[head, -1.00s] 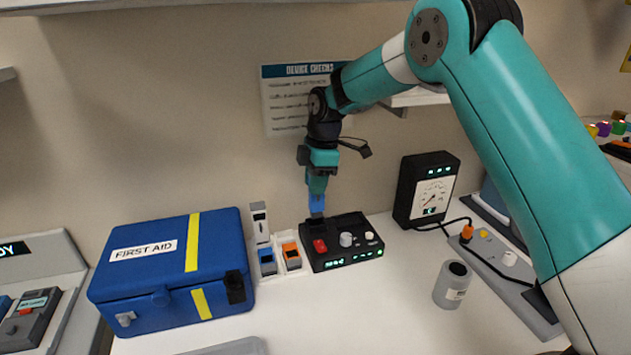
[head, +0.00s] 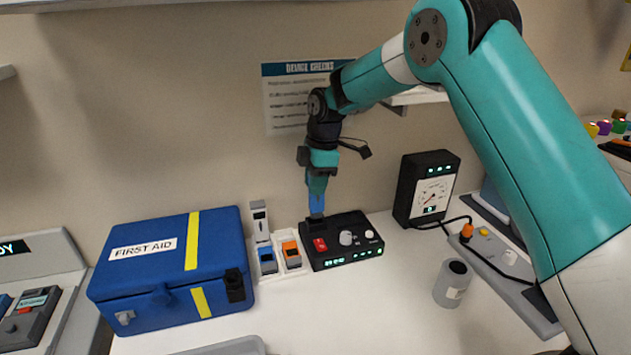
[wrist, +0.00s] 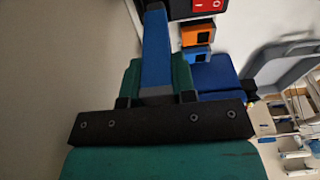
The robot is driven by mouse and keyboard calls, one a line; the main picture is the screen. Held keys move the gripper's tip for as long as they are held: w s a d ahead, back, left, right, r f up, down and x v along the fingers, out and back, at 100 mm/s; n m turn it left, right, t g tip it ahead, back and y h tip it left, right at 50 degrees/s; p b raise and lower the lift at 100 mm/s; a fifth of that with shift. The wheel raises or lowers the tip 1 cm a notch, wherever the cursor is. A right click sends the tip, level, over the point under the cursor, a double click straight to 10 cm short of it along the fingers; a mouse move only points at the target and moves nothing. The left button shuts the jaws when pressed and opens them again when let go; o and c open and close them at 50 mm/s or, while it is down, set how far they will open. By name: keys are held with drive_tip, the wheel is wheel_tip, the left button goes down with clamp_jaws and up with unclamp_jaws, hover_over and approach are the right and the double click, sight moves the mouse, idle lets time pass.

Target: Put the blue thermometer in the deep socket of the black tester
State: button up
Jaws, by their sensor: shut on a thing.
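The blue thermometer (head: 316,204) points down from my gripper (head: 317,186), which is shut on it. Its lower end is at the back left part of the black tester (head: 343,258); I cannot tell whether it is inside a socket or just above or behind one. The tester has a red switch, a light knob and green lights along its front. In the wrist view the blue thermometer (wrist: 155,50) runs up from between the gripper fingers (wrist: 158,80), and its far end meets the dark tester edge.
A blue first aid box (head: 170,265) stands left of the tester. A white holder with a blue-topped and an orange-topped device (head: 291,254) is between them. A black gauge box (head: 428,188) and a grey cylinder (head: 452,284) are to the right.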

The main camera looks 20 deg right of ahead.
drive_tip(key=shift+f+b, duration=0.8)
drive_tip(key=shift+f, duration=0.6)
drive_tip(key=o, duration=1)
drive_tip(key=r, duration=0.4)
drive_tip(key=d+r, duration=0.1)
drive_tip(key=r, duration=0.7)
drive_tip(key=shift+d+b, duration=0.3)
drive_tip(key=shift+d, duration=0.1)
drive_tip(key=shift+f, duration=0.1)
